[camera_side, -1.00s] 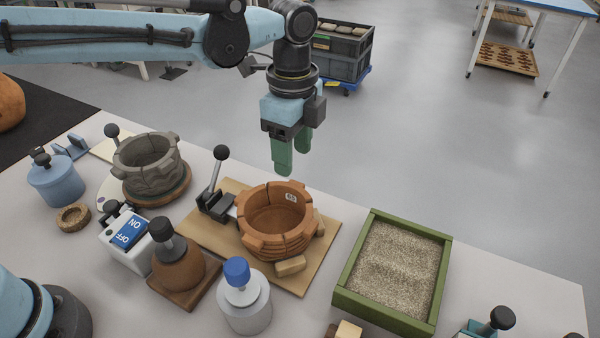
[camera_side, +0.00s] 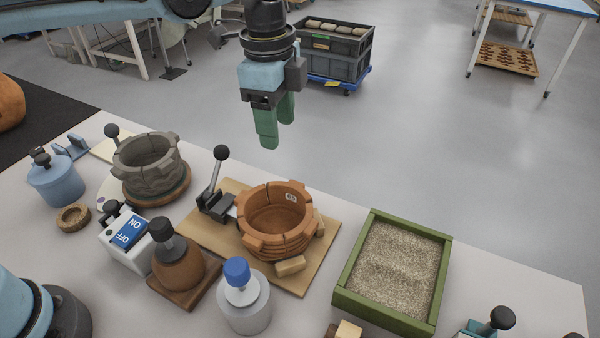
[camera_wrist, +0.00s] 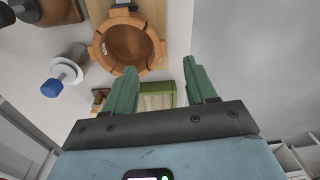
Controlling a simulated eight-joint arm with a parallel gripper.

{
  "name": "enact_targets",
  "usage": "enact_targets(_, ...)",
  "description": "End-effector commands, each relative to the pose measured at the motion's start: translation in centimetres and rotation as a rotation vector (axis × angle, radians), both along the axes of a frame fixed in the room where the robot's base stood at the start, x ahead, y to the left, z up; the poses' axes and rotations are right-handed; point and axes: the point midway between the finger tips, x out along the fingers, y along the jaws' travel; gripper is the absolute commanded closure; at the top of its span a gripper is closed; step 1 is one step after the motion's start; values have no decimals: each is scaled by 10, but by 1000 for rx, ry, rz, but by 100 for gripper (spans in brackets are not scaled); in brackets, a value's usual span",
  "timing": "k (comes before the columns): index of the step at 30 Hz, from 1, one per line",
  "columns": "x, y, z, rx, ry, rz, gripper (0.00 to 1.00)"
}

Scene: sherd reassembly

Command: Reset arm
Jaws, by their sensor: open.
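My gripper (camera_side: 275,126) is open and hangs in the air above the table, its green fingers pointing down. In the side view it is over the far edge, above the orange-brown sherd pot (camera_side: 275,219). Nothing is between its fingers in the wrist view (camera_wrist: 155,80). The pot stands on a wooden board (camera_side: 317,266) beside a black-handled clamp (camera_side: 216,190), with a small number label inside its wall. It also shows in the wrist view (camera_wrist: 127,68), beyond the fingers. A grey sherd pot (camera_side: 150,178) sits on a round brown stand at the left.
A green-framed sand tray (camera_side: 344,298) stands right of the board. A blue jar (camera_side: 57,184), an ON/OFF switch box (camera_side: 118,260), a brown bottle (camera_side: 176,268) and a blue-capped jar (camera_side: 245,314) crowd the left and front. The air around my gripper is clear.

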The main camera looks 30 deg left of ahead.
Motion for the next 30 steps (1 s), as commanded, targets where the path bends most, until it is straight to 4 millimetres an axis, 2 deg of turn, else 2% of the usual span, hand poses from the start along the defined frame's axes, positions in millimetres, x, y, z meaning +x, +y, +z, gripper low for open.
enact_targets(3,-10,34,7,-38,-61,186,44)
enact_targets(10,-36,92,8,-135,-184,556,44)
enact_targets(18,-75,150,-10,-275,-321,978,44)
enact_targets(24,-101,180,-31,-384,-407,1237,44)
enact_targets(30,-113,192,-45,-449,-449,1367,44)
